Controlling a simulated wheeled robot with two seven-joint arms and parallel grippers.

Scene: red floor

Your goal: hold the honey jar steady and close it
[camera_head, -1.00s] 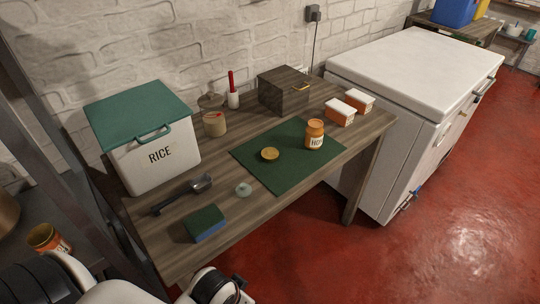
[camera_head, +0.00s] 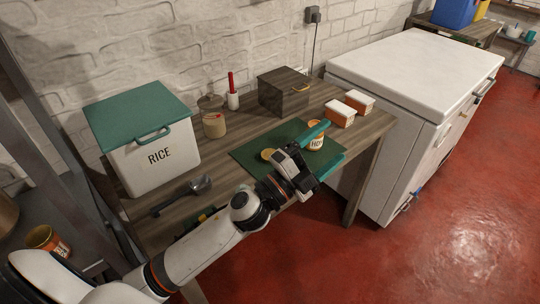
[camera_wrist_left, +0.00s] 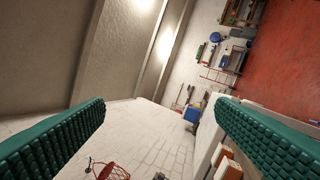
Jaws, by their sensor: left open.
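The honey jar (camera_head: 316,142), orange with a white label, stands upright and without a lid on the green mat (camera_head: 244,158). A round golden lid (camera_head: 267,154) lies on the mat to its left, partly hidden behind my gripper. My left gripper (camera_head: 327,149) is open, its two green fingers spread with the jar showing between them in the head view. Whether they touch the jar, I cannot tell. In the left wrist view the padded fingers (camera_wrist_left: 160,108) are wide apart, and the jar does not show there. My right gripper is out of view.
A dark scoop (camera_head: 182,194) lies at the left. A white chest freezer (camera_head: 410,70) is beside the table.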

